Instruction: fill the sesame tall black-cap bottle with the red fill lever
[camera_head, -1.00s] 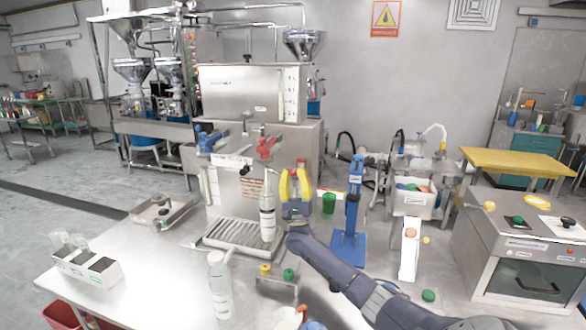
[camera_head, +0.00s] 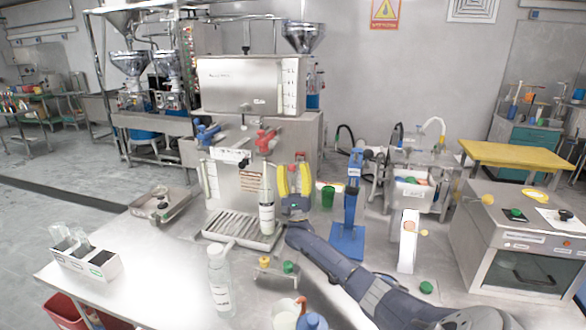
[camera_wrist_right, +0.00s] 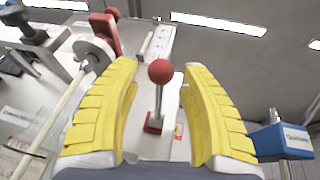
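A tall, narrow pale bottle (camera_head: 266,206) stands upright on the slatted drip tray (camera_head: 213,236) below the red handle (camera_head: 266,140) of the steel filling machine. Its label and cap are too small to make out. My right gripper (camera_head: 294,170) is just right of the bottle, with yellow fingers pointing up. In the right wrist view the gripper (camera_wrist_right: 160,88) is open. A lever with a red ball (camera_wrist_right: 160,72) and red base appears between the fingers, with gaps on both sides. My left gripper is not in view.
A blue handle (camera_head: 208,134) is left of the red one. A blue stand (camera_head: 348,240) is right of my gripper. A clear bottle (camera_head: 220,284) and small cups (camera_head: 286,314) are at the front. A bottle rack (camera_head: 86,268) stands left; the table between is clear.

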